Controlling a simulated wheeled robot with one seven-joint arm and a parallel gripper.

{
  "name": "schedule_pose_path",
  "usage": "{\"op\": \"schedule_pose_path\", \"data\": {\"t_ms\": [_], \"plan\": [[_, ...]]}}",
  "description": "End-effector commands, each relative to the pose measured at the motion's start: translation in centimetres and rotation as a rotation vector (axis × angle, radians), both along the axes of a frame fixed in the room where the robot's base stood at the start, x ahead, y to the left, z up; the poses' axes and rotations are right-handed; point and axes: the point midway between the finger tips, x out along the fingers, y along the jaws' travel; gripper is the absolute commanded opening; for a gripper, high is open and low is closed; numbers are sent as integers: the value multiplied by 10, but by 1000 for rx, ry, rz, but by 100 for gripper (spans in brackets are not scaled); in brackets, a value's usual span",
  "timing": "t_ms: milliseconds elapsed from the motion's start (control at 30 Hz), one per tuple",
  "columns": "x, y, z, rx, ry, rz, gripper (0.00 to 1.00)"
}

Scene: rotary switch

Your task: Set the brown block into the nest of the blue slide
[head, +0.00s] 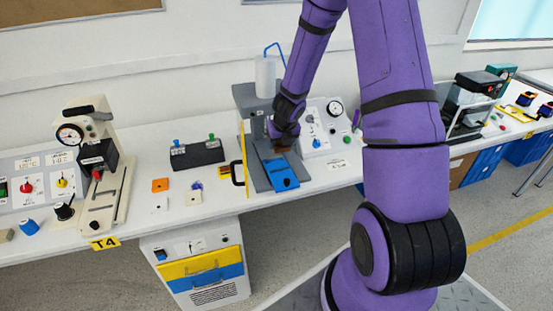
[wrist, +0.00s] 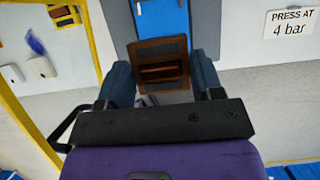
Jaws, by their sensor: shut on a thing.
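My gripper (wrist: 162,85) is shut on the brown block (wrist: 160,60), which sits between its two fingers in the wrist view. In the head view the gripper (head: 284,142) points down at the press, and only a little of the brown block shows under it. The blue slide (head: 284,180) lies at the front of the grey press base, nearer the table's front edge than the gripper. In the wrist view part of the slide (wrist: 172,18) shows just beyond the block. I cannot tell whether the block touches anything below. The nest is not clearly visible.
The grey press column (head: 243,98) stands behind and left of my gripper. A gauge panel (head: 322,128) is to the right. A black box (head: 197,154) and small parts lie farther left.

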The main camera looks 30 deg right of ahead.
Motion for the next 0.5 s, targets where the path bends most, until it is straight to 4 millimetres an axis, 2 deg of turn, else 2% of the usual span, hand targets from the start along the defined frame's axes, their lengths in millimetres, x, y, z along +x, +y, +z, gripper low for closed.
{"op": "schedule_pose_path", "data": {"t_ms": [300,500], "plan": [[0,0,-54,5,0,0,33],[0,1,-84,3,-2,0,33]]}}
